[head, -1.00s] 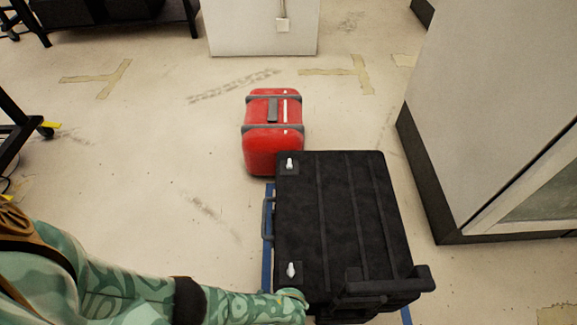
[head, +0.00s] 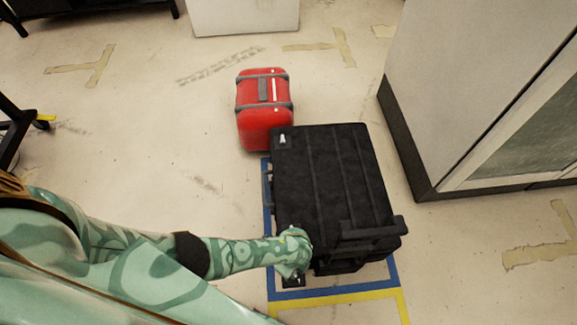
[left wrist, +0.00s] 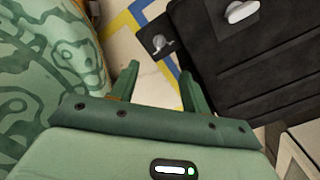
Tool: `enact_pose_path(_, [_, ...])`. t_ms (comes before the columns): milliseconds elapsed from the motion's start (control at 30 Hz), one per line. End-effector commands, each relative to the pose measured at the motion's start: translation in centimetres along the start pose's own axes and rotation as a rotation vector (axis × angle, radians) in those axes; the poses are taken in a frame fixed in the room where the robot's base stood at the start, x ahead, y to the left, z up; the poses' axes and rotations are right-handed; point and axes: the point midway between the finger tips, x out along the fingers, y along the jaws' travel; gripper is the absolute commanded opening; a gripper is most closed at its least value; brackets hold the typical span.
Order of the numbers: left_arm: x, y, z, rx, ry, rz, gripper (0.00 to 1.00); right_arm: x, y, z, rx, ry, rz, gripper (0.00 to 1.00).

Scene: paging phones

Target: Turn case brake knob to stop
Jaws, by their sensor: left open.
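The black case (head: 330,180) lies on the floor, with a white knob (head: 283,140) at its far left corner. My left gripper (head: 293,262) is over the near left corner of the case and hides much of that corner in the head view. In the left wrist view, a white knob (left wrist: 242,11) sits on the case top (left wrist: 265,65). A smaller grey knob (left wrist: 163,42) sits on a black tab at the case edge. My left gripper (left wrist: 160,71) is open and empty, its fingertips pointing toward the grey knob, apart from it. My right gripper is not in view.
A red case (head: 264,110) stands just beyond the black case's far left corner. Blue tape (head: 330,292) and yellow tape (head: 340,300) mark the floor around the black case. A large grey cabinet (head: 450,80) stands to the right. Floor on the left is mostly clear.

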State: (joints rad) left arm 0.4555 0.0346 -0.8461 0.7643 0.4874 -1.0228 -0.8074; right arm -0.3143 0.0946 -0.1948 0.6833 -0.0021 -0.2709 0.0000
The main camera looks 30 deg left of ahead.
Motion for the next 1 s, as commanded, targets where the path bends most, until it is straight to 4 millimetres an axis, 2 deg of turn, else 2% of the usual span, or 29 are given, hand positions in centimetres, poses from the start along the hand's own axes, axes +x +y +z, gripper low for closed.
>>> enact_pose_path(33, [-1.7, -0.2, 0.1, 0.0, -0.001, -0.007, 0.47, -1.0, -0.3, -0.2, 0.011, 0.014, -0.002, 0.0])
enact_pose_path(200, [-3.0, -0.1, 0.0, 0.001, -0.001, -0.002, 0.47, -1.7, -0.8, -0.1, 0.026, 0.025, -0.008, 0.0])
enact_pose_path(867, [-3.0, 0.0, 0.0, -0.006, 0.0, 0.001, 0.47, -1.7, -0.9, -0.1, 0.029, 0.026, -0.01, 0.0])
enact_pose_path(1000, [-3.0, -1.1, -0.5, -0.152, 0.035, -0.054, 0.47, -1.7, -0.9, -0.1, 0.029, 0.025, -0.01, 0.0])
